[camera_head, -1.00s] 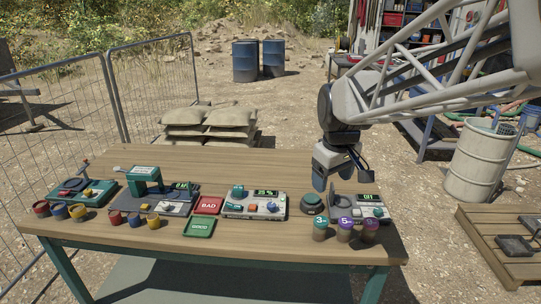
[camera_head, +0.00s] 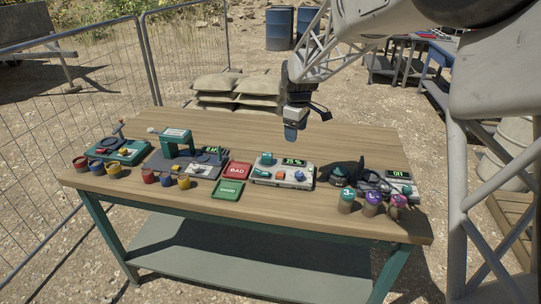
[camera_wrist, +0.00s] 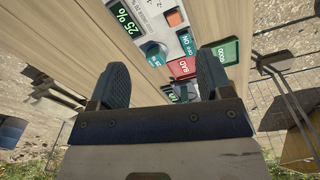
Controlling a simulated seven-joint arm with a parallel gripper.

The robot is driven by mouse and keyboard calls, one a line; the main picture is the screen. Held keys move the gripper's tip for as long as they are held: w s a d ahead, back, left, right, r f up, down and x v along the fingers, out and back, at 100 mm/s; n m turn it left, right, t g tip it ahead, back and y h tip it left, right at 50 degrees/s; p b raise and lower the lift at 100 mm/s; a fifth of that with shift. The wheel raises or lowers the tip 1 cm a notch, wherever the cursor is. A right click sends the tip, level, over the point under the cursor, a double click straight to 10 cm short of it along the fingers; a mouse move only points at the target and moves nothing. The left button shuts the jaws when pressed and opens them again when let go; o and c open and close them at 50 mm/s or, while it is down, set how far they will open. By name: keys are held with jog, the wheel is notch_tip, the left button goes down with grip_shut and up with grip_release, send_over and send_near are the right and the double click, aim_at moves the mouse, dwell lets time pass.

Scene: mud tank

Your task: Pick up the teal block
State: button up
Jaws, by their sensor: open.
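A small teal piece (camera_head: 266,158) sits on the back left of the grey control panel (camera_head: 283,184) with the 25 % display. It looks like the teal block, though I cannot tell block from knob at this size. In the wrist view the teal piece (camera_wrist: 153,52) shows between the two fingers, beyond their tips. My gripper (camera_head: 290,131) hangs above the back part of the table, over and behind that panel, touching nothing. In the wrist view my gripper (camera_wrist: 163,62) is open and empty, its dark fingers wide apart.
An orange piece (camera_head: 279,175) and a blue piece (camera_head: 299,175) sit on the same panel. A red BAD plate (camera_head: 237,170) and a green GOOD plate (camera_head: 228,189) lie left of it. Several numbered cups stand at the right front. The back of the tabletop (camera_head: 340,135) is clear.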

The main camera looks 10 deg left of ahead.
aim_at(267, 155)
jog(key=w+a+f+n, duration=0.1)
jog(key=w+a+f, duration=0.1)
jog(key=a+f, duration=0.1)
jog(key=w+a+f+n, duration=0.1)
jog(key=w+a+f, duration=0.2)
jog(key=a, duration=0.1)
jog(key=w+a+f+n, duration=0.1)
jog(key=w+a+f, duration=0.1)
jog(key=a+f, duration=0.1)
jog(key=shift+w+a+f+n+g, duration=0.1)
jog(key=shift+a+n+g, duration=0.1)
jog(key=shift+a, duration=0.15)
jog(key=shift+w+a+n+g, duration=0.1)
jog(key=shift+a+n, duration=0.1)
jog(key=shift+a, duration=0.1)
jog(key=shift+f, duration=0.1)
jog(key=shift+f, duration=1.2)
jog(key=shift+f, duration=0.1)
jog(key=shift+f, duration=2.55)
jog(key=shift+c, duration=0.3)
jog(key=c, duration=1)
jog(key=shift+r, duration=0.15)
jog(key=shift+c, duration=0.2)
